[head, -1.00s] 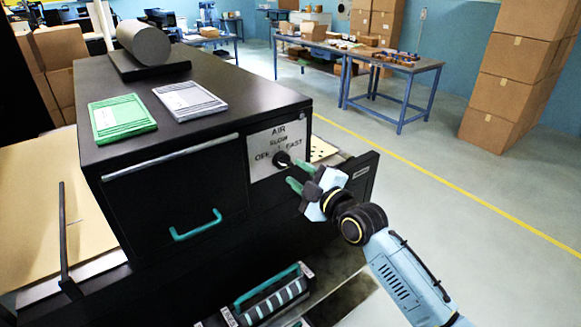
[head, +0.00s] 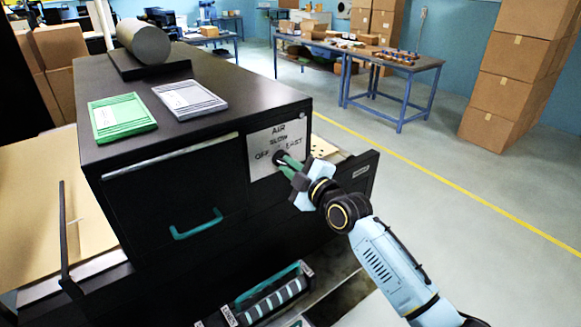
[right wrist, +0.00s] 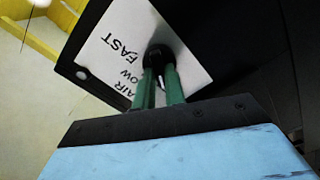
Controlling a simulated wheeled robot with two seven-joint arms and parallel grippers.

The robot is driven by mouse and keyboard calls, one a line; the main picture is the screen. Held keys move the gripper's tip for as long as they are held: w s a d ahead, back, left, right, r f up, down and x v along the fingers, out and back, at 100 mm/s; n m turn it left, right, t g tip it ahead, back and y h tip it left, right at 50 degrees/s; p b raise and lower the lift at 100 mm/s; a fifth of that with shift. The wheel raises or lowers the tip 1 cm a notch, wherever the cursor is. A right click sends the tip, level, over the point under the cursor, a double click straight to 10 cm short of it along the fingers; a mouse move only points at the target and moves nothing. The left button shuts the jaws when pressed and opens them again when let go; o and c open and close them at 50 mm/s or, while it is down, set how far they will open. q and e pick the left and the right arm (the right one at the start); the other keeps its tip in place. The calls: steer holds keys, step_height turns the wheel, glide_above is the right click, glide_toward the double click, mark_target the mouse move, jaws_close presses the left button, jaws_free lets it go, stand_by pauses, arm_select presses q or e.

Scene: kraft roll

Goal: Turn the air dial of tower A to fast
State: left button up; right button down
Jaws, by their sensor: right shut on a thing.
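The air dial (head: 279,157) is a small black knob on a pale plate (head: 262,141) marked AIR, OFF, SLOW and FAST, on the front of the black tower (head: 170,190). My right gripper (head: 286,162) has its green fingers shut on the dial. In the right wrist view the dial (right wrist: 158,56) sits between the tips of the right gripper (right wrist: 160,72), and the plate (right wrist: 125,45) shows behind it. The dial's pointer is hidden, so its setting cannot be told. My left gripper is not in view.
An open drawer (head: 360,172) juts out right of the plate, close to my right gripper. A teal handle (head: 196,224) sticks out on the left. A green pad (head: 121,116), a grey pad (head: 190,100) and a grey roll (head: 144,43) lie on top.

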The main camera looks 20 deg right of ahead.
steer(key=shift+m, duration=0.3)
steer(key=m+p, duration=0.1)
steer(key=m, duration=0.6)
steer(key=m+p, duration=0.1)
steer(key=m, duration=0.7)
steer(key=m+p, duration=0.1)
steer(key=m, duration=0.7)
steer(key=shift+w+d+p, duration=0.1)
steer(key=shift+d+p, duration=0.25)
steer(key=shift+p, duration=0.05)
steer(key=shift+m, duration=0.3)
steer(key=c, duration=1.5)
jaws_free()
steer(key=shift+o, duration=0.2)
